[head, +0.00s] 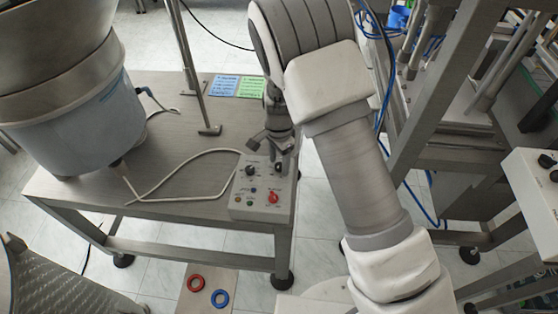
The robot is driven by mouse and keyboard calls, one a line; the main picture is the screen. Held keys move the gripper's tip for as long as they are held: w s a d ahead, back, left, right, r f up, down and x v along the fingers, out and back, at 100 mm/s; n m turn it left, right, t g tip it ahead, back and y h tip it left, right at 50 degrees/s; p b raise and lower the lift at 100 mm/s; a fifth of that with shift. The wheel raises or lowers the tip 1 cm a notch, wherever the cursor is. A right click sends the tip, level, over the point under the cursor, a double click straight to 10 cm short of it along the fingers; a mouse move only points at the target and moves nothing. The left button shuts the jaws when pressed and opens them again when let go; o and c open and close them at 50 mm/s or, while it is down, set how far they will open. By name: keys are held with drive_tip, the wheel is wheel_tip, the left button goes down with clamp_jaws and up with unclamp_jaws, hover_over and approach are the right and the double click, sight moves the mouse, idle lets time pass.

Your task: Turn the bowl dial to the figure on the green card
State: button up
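A pale grey control box (262,190) sits at the right end of the steel table. It has a black dial (250,171) at its upper left, a second dark knob (280,169) at its upper right, and a red knob (273,198) lower down. Their labels and settings are too small to read, so I cannot tell which is the bowl dial. The green card (251,87) lies flat at the table's back edge; its figure is not legible. My gripper (271,150) is over the box's upper edge, close to the upper-right knob. Contact and finger gap are unclear.
A blue card (223,85) lies beside the green one. A large feeder bowl (75,110) stands on the table (185,150) at left. A white cable (170,182) runs to the box. A metal stand (208,130) rises behind. Red and blue rings (195,283) lie below on a board.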

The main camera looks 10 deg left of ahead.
sight(279, 165)
wheel_tip(279, 165, up, 18)
drive_tip(key=p, duration=0.1)
drive_tip(key=shift+f, duration=0.25)
idle(0.6)
drive_tip(key=s+d+r+n+t+y, duration=0.1)
drive_tip(key=s+d+r+n, duration=0.1)
drive_tip(key=s+d+r, duration=0.35)
drive_tip(key=s+d+r+n+t+y, duration=0.1)
drive_tip(key=s+d+r+n, duration=0.1)
drive_tip(key=d+r, duration=0.6)
drive_tip(key=s+d+r+n+t+h, duration=0.1)
drive_tip(key=s+d+n, duration=0.1)
drive_tip(key=s+d, duration=0.2)
drive_tip(key=s+d+r+n+t+h, duration=0.1)
drive_tip(key=s+d+r+n+t, duration=0.1)
drive_tip(key=s+d, duration=0.3)
drive_tip(key=s+n, duration=0.1)
drive_tip(key=s, duration=0.3)
drive_tip(key=shift+s+r+t, duration=0.15)
drive_tip(key=shift+s+t, duration=0.05)
drive_tip(key=shift+t, duration=0.1)
idle(0.3)
